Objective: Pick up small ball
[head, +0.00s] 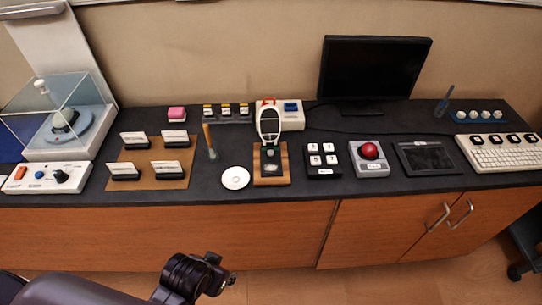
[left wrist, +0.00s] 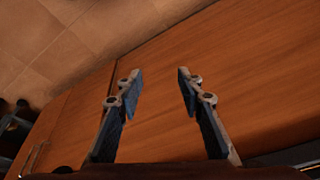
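A larger red ball (head: 369,150) sits in a grey base at the right middle. My left gripper (left wrist: 157,78) shows in the left wrist view with its two fingers apart and nothing between them, in front of the wooden cabinet front. In the head view my left arm is low, in front of the counter and far from the balls. My right gripper is in neither view.
The dark counter (head: 210,185) holds a monitor (head: 375,68), a keyboard (head: 500,152), a tablet (head: 425,157), a white disc (head: 235,178), a wooden card board (head: 150,178) and a clear case (head: 45,110). Cabinet handles (head: 440,215) stick out at the right. The floor in front shows free room.

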